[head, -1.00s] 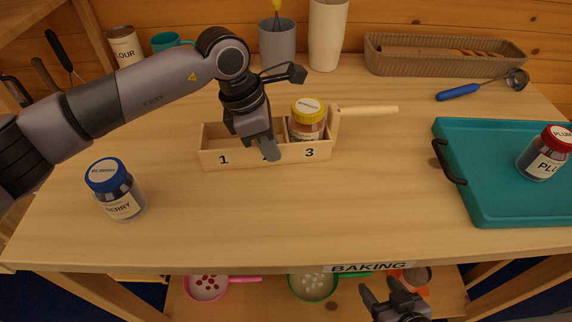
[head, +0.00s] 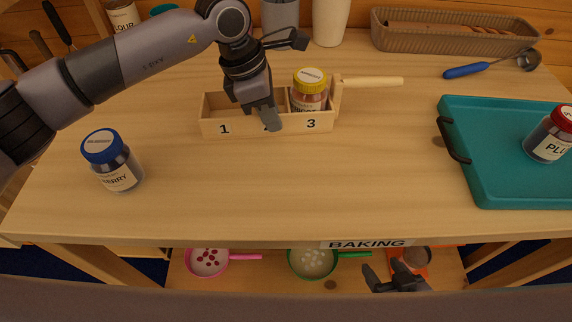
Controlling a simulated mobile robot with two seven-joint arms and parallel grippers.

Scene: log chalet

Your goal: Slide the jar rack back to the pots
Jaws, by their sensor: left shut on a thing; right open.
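The jar rack (head: 215,128) is a light wooden box with slots numbered 1 to 3 and a wooden handle sticking out right. It stands on the table, apart from the grey-blue pot (head: 281,14) and the tall cream pot (head: 331,22) behind it. A yellow-lidded jar (head: 308,92) sits in slot 3; slot 1 looks empty. My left gripper (head: 269,120) points down and is shut on the rack around slot 2, hiding part of its number and interior. My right gripper (head: 393,278) is open and empty, low in front of the table.
A blue-lidded berry jar (head: 113,163) stands left. A teal tray (head: 485,183) with a red-lidded jar (head: 550,136) lies right. A basket (head: 455,37) and a blue-handled ladle (head: 470,71) are at back right. Bare tabletop lies between rack and pots.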

